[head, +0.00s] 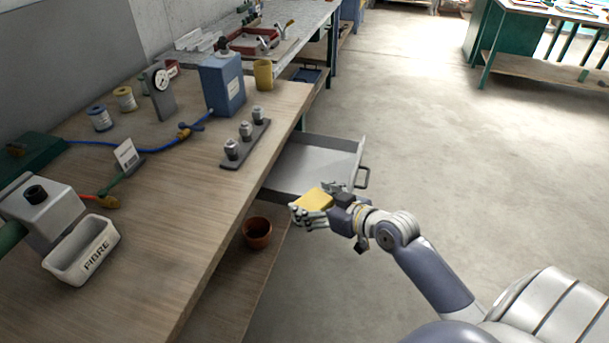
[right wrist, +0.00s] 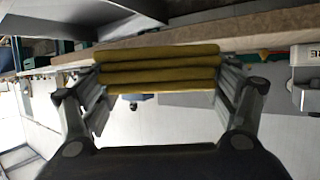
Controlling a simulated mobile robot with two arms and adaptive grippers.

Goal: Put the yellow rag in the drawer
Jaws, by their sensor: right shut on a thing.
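The yellow rag (head: 312,200) is a folded block in my right gripper (head: 318,208), held in front of the open drawer near the table's edge. In the right wrist view, the rag (right wrist: 158,68) shows as stacked folds between the two fingers of my right gripper (right wrist: 160,85), which is shut on it. The drawer (head: 312,168) is a grey tray pulled out from under the wooden table, and its visible floor looks empty. The rag appears at the drawer's near side in the head view; its exact height over it is unclear. My left gripper is not in view.
The wooden table (head: 190,190) carries a white FIBRE bin (head: 82,252), a blue container (head: 222,85), a rack with metal fittings (head: 246,145) and a yellow cup (head: 263,73). A brown pot (head: 257,233) stands below the table edge. The floor to the right is clear.

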